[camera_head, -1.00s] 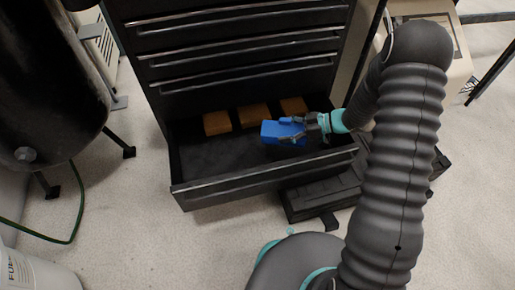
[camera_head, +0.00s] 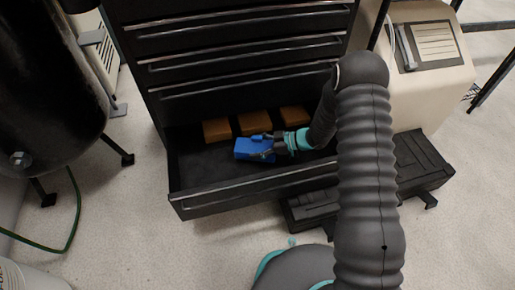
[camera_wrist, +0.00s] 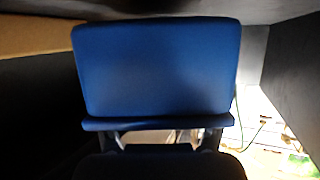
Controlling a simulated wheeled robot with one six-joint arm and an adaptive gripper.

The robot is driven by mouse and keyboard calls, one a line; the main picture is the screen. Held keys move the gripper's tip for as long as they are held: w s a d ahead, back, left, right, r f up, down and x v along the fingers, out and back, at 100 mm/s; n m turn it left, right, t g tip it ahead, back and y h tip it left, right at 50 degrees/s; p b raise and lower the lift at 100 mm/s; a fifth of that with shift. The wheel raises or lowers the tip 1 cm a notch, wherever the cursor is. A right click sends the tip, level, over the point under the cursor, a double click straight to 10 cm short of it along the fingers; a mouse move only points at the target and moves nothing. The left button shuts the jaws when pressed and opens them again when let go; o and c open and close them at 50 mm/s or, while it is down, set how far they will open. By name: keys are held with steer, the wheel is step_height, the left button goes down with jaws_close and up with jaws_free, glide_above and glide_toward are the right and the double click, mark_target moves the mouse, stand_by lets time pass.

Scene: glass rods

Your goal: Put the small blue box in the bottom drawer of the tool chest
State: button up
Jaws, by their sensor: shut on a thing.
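The small blue box (camera_head: 250,149) is held in my gripper (camera_head: 270,147), over or inside the open bottom drawer (camera_head: 235,192) of the black tool chest (camera_head: 240,95). The gripper reaches in from the right, with its fingers shut on the box's right part. In the wrist view the blue box (camera_wrist: 157,68) fills the middle, close to the camera, with dark drawer walls around it. I cannot tell whether the box touches the drawer floor.
Several brown blocks (camera_head: 253,123) lie in a row at the back of the drawer. The drawer's left front floor is bare. A black case (camera_head: 418,165) lies on the floor at right, beside a beige cabinet (camera_head: 430,65). A dark tank (camera_head: 50,90) stands at left.

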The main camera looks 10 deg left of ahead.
steer(key=shift+f, duration=0.25)
steer(key=shift+f, duration=0.35)
steer(key=shift+f, duration=0.2)
steer(key=o, duration=1.2)
steer(key=shift+s+f+b, duration=0.1)
steer(key=shift+f+b, duration=0.05)
steer(key=shift+b, duration=0.15)
steer(key=shift+o, duration=0.2)
steer(key=shift+d, duration=0.1)
steer(key=shift+r, duration=0.3)
steer(key=p+v, duration=0.2)
steer(key=v, duration=1)
steer(key=shift+r, duration=0.4)
